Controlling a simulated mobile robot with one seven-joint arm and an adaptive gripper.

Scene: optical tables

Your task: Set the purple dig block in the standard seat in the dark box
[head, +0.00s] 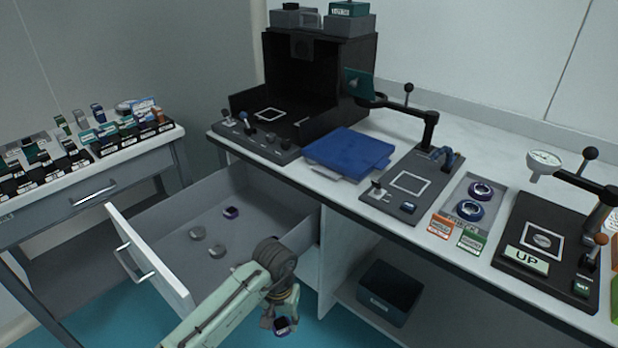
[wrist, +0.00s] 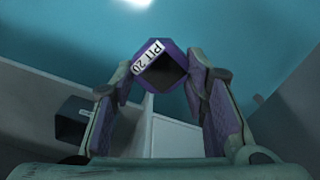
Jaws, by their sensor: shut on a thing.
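My gripper (wrist: 165,80) is shut on a purple block (wrist: 177,48) with a dark square face and a white label that seems to read "PIT 20". In the head view my gripper (head: 281,312) holds the block (head: 284,325) low in front of the bench, right of the open drawer. The dark box (head: 349,117) stands open-fronted on the bench's left end, well above and away from my gripper. A white square outline (head: 269,114) marks a seat on its floor; no block shows in it.
The open drawer (head: 146,255) holds several grey round pieces and sticks out left of my arm. A control panel (head: 262,140) and a low front wall edge the dark box. A blue case (head: 350,152) lies right of it. A dark bin (head: 388,292) sits on the lower shelf.

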